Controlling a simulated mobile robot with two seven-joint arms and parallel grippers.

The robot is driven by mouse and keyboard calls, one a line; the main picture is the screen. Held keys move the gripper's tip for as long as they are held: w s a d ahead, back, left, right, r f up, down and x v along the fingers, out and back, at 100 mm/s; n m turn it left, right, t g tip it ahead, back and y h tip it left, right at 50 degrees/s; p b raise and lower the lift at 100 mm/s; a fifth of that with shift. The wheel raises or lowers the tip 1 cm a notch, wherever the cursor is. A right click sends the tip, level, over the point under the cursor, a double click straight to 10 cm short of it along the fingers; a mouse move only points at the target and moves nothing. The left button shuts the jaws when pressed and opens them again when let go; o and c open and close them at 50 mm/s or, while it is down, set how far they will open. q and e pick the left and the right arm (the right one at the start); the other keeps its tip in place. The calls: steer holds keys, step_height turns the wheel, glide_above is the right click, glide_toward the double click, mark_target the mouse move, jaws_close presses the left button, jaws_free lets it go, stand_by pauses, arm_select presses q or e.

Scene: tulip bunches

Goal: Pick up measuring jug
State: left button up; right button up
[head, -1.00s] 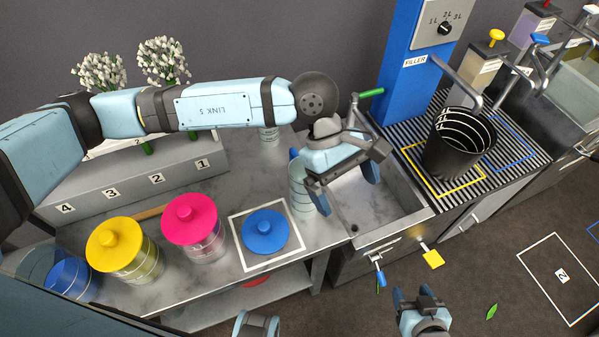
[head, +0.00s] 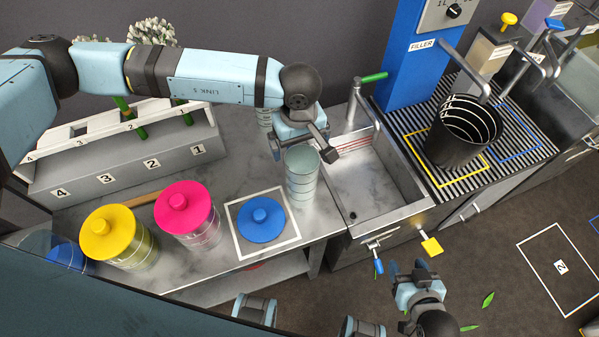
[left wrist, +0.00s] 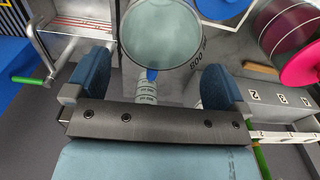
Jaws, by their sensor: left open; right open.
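A clear, ringed measuring jug (head: 302,180) stands upright on the grey counter, left of the sink. In the left wrist view its round mouth (left wrist: 160,30) shows at the top, just beyond the fingertips. My left gripper (head: 302,146) is open and empty, at the jug's far upper side; the head view does not show clearly whether it touches. My right gripper (head: 408,268) is open and empty, low in front of the sink cabinet.
Another ringed clear vessel (head: 265,116) stands behind. The sink (head: 372,185) and its tap (head: 358,103) are right. A black bucket (head: 455,142) stands on the striped grate.

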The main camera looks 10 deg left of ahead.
mark_target(300, 155)
arm_select(q)
step_height(300, 155, down, 4)
steer(key=shift+w+f+p, duration=0.1)
steer(key=shift+f+p, duration=0.05)
steer(key=shift+p, duration=0.55)
steer(key=shift+f, duration=0.45)
steer(key=shift+c, duration=0.2)
steer(key=c, duration=1.5)
steer(key=shift+r, duration=0.15)
jaws_close()
